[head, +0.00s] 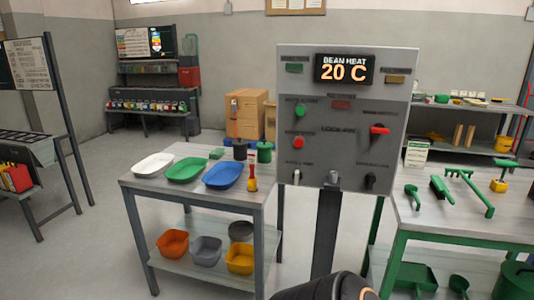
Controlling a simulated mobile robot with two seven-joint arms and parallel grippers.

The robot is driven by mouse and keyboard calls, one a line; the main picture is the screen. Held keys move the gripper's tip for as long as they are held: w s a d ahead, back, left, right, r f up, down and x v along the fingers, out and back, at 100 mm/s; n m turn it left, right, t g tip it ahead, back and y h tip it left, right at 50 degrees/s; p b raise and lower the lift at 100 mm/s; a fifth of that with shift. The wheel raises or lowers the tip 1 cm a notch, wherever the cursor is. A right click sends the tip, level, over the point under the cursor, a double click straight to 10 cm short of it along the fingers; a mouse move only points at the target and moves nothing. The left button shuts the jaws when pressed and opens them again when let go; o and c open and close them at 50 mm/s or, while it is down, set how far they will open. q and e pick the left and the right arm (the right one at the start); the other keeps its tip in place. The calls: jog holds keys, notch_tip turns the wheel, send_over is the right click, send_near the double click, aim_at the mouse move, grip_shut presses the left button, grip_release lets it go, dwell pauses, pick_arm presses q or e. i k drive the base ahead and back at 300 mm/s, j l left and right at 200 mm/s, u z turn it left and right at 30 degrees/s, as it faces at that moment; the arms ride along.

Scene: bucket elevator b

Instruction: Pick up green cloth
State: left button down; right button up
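A small flat green piece (216,153), which may be the green cloth, lies at the back of the left table, behind the trays. It is too small to tell cloth from a pad. No other green cloth is clear to me. Neither of my grippers shows in the head view.
A grey table (199,208) holds a white tray (153,164), a green tray (187,169), a blue tray (222,175) and a dark green canister (264,152). Bins fill its lower shelf. A control panel (345,150) on a post stands in front. A right table (460,233) holds green tools.

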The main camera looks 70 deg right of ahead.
aim_at(217, 154)
jog(key=z, duration=2.05)
jog(key=u, duration=2.7)
jog(key=z, duration=2.7)
